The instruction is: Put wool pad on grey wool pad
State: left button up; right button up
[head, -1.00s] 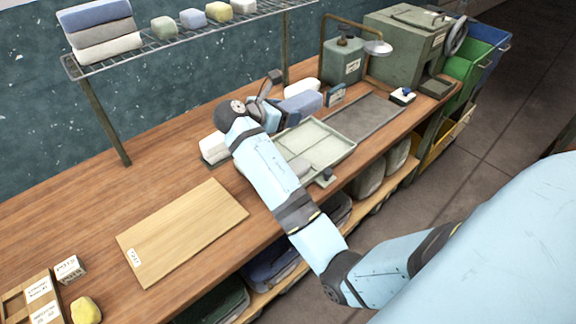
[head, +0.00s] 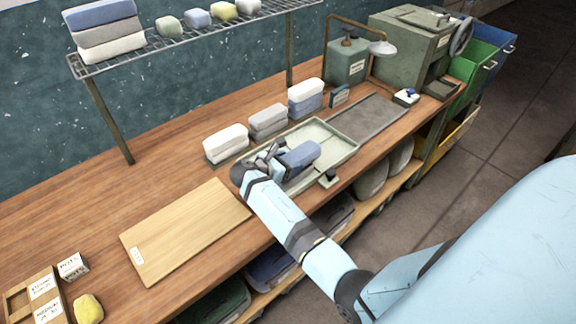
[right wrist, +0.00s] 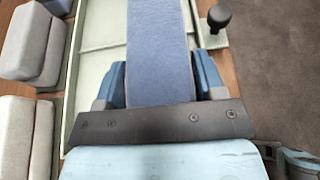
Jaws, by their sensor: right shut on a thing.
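My right gripper (head: 275,161) is shut on a blue wool pad (head: 301,155), over the pale green tray (head: 345,146). In the right wrist view the blue pad (right wrist: 158,50) lies lengthwise between the two blue fingers of my gripper (right wrist: 160,86). I cannot tell whether the pad touches anything below it; my gripper and the pad hide part of the tray. A grey pad stack (head: 268,121) stands on the bench behind the tray and also shows in the right wrist view (right wrist: 34,45). My left gripper is not in view.
A white pad stack (head: 226,142) and a white-on-blue stack (head: 306,96) flank the grey stack. A wooden board (head: 186,230) lies left of the tray, a dark grey mat (head: 367,117) right. A wire shelf (head: 180,42) hangs behind. A black knob (head: 327,180) is at the tray's front.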

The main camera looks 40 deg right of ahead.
jog(key=shift+f, duration=0.6)
jog(key=o, duration=0.9)
jog(key=shift+f, duration=0.1)
jog(key=shift+r, duration=0.2)
